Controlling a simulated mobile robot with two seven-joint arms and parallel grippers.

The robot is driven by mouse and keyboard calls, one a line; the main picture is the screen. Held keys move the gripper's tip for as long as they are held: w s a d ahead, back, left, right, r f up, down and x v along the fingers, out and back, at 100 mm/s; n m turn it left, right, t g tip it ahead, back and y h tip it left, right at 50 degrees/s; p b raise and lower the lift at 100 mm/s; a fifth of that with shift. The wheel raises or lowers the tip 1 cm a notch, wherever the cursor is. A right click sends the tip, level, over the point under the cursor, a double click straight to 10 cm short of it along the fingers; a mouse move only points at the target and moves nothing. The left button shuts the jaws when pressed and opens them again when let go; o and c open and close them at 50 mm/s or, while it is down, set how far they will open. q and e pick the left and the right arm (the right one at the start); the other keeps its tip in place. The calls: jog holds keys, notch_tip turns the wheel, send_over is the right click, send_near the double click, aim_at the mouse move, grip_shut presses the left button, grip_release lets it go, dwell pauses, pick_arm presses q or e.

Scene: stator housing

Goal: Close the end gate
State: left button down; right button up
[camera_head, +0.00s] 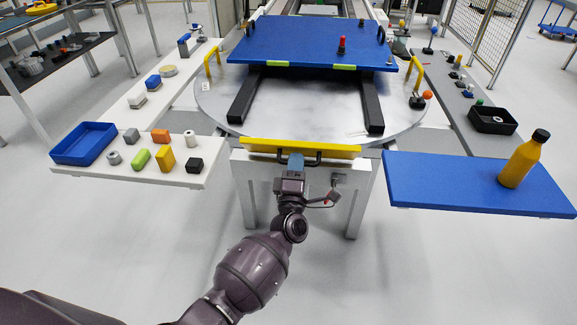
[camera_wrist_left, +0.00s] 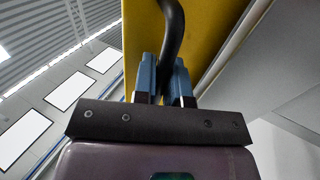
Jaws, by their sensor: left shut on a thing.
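The yellow end gate (camera_head: 335,150) spans the front edge of the round metal turntable (camera_head: 290,112). A dark bar handle (camera_head: 316,158) is on the gate's near side. My left gripper (camera_head: 295,160) is at this handle, left of its middle. In the left wrist view, the blue fingers (camera_wrist_left: 162,80) are shut around the black handle (camera_wrist_left: 173,28), with the yellow gate (camera_wrist_left: 145,38) close behind. The gripper hides part of the handle in the head view. My right gripper is not in view.
A blue plate (camera_head: 305,42) rests on dark rails at the turntable's back. A white shelf (camera_head: 195,172) with a blue tray (camera_head: 84,143) and several small parts is at left. A blue shelf (camera_head: 440,182) with an orange bottle (camera_head: 523,160) is at right. The floor in front is clear.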

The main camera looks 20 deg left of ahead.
aim_at(298, 149)
pick_arm(q)
jog(key=r+p, duration=0.1)
jog(key=r+g, duration=0.1)
jog(key=shift+w+r+p, duration=0.35)
jog(key=shift+w+p, duration=0.05)
jog(key=shift+w+a+g+h+p, duration=0.1)
jog(key=shift+w+g+h+p, duration=0.2)
jog(key=shift+g+p, duration=0.35)
jog(key=shift+w+a+r+p, duration=0.2)
jog(key=shift+w+r+p, duration=0.05)
jog(key=shift+w+p, duration=0.2)
jog(key=shift+x, duration=0.8)
jog(key=shift+r, duration=0.1)
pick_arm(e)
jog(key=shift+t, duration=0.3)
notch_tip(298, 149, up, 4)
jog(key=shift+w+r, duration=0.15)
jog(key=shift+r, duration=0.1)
pick_arm(q)
jog(key=shift+w, duration=0.15)
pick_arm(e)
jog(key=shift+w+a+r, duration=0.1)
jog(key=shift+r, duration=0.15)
pick_arm(q)
jog(key=c, duration=1.2)
grip_release()
